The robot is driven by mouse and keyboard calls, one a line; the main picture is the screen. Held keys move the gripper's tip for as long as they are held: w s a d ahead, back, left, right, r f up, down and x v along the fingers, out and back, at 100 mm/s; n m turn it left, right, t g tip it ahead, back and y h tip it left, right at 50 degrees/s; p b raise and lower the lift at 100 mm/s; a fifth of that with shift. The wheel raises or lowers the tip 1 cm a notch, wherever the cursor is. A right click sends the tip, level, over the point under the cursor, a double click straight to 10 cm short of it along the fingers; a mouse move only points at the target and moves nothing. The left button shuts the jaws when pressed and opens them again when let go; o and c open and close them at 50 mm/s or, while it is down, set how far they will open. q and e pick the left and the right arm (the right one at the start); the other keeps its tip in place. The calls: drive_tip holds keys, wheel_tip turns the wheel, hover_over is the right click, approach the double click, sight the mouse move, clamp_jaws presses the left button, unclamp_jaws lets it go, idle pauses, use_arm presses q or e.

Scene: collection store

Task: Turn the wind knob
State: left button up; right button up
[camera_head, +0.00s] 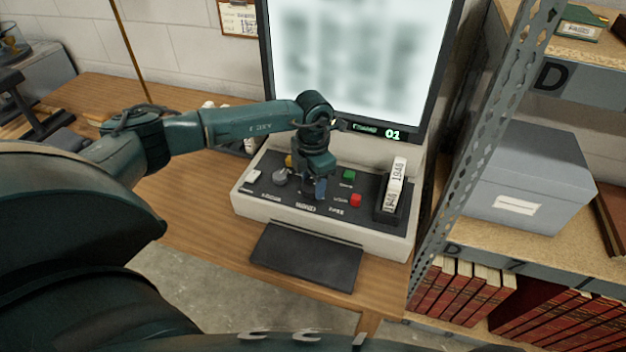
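A cream reader machine (330,226) stands on a wooden table, with a black control panel on its front. A round grey knob (280,177) sits on the panel's left part. The labels are too small to read, so I cannot tell which knob is the wind knob. My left gripper (316,190) points down at the panel's middle, just right of the grey knob. It covers what is under it, and a small blue part shows at its fingertips. I cannot tell whether it is open, shut or touching a control. My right gripper is not in view.
The panel also has a white switch (254,175), a green button (348,174), a red button (355,200) and a white film box (395,185) marked 1948. A lit screen (360,60) rises behind. A metal shelf (470,150) with a grey box (525,185) stands close on the right.

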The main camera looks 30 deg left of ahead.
use_arm(q)
drive_tip(key=c, duration=0.4)
drive_tip(key=shift+c, duration=0.2)
